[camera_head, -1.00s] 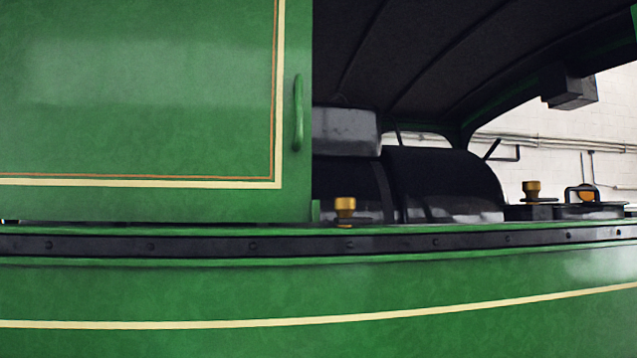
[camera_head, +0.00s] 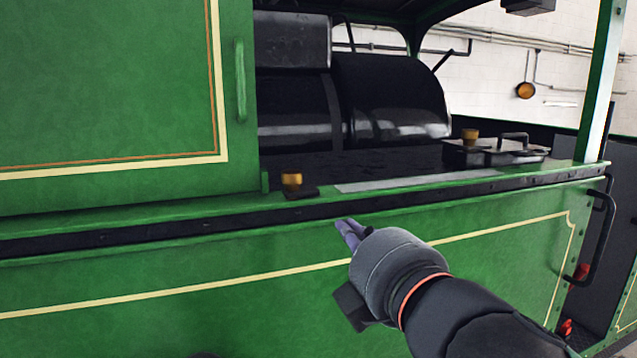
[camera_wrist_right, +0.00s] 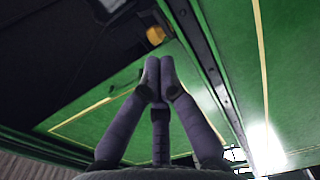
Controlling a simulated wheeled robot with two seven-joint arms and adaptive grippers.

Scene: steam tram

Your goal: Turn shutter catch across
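The shutter is a green panel (camera_head: 105,85) with cream and orange lining and an upright green handle (camera_head: 240,80), at the left of the head view. A brass knob on a small black base, likely the catch (camera_head: 292,180), stands on the ledge by the panel's lower right corner. It also shows in the right wrist view (camera_wrist_right: 155,35), just beyond the fingertips. My right gripper (camera_head: 350,232) is below and right of this knob, apart from it, in front of the green side. Its fingers (camera_wrist_right: 159,75) are together and empty. My left gripper is not in view.
A dark ledge strip (camera_head: 180,218) runs along the tram side. A second brass knob (camera_head: 471,137) and a black box with a handle (camera_head: 505,148) are farther right. A green post (camera_head: 600,85) and black grab rail (camera_head: 598,240) stand at the right. The opening beside the panel is clear.

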